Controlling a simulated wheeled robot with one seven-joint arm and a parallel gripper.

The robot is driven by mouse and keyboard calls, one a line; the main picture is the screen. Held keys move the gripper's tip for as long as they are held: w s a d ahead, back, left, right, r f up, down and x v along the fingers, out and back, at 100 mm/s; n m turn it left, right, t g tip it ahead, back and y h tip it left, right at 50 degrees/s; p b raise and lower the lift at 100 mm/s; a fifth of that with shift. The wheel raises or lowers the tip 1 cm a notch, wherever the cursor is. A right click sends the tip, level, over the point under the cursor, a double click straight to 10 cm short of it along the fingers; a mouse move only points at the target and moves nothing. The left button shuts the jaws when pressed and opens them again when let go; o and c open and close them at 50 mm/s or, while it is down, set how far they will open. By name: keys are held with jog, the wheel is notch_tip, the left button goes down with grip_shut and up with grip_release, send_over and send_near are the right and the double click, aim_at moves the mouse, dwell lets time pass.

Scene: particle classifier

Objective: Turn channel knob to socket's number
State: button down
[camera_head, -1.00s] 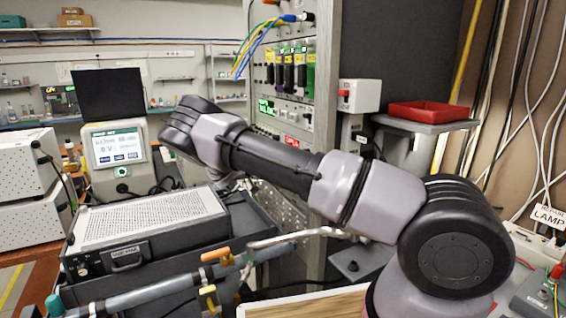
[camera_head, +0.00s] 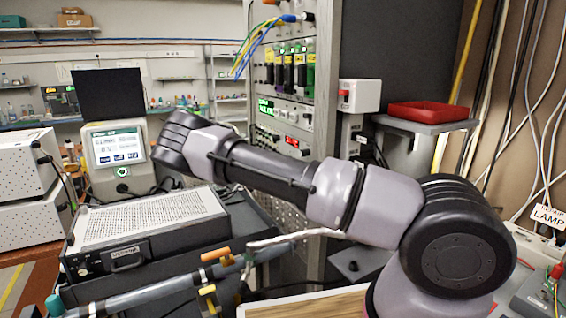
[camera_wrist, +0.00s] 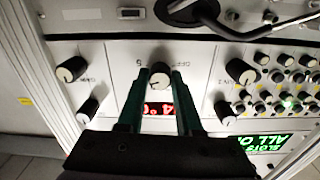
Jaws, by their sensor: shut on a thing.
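In the wrist view, which shows the panel upside down, my gripper (camera_wrist: 158,76) is around a round black knob with a pale face (camera_wrist: 159,82). The fingers lie on either side of the knob and are closed on it. A red lit display (camera_wrist: 157,109) sits next to this knob, partly between the fingers; its digits are hard to read. In the head view the red display (camera_head: 292,142) shows on the rack, but my arm hides the gripper and the held knob. Blue, yellow and green cables (camera_head: 262,32) hang from the upper rack panel; no socket number is readable.
Other large knobs (camera_wrist: 72,69) flank the held one. Several small knobs (camera_wrist: 280,76) and a green display (camera_wrist: 262,143) are at the right of the wrist view. A dark cable (camera_wrist: 215,20) crosses the panel. A perforated instrument (camera_head: 150,218) stands left of the rack.

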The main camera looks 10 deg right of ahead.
jog(key=shift+f, duration=0.1)
jog(key=c, duration=0.6)
grip_release()
jog(key=shift+a, duration=0.1)
jog(key=v, duration=1)
jog(key=shift+s+a, duration=0.1)
jog(key=shift+a, duration=0.25)
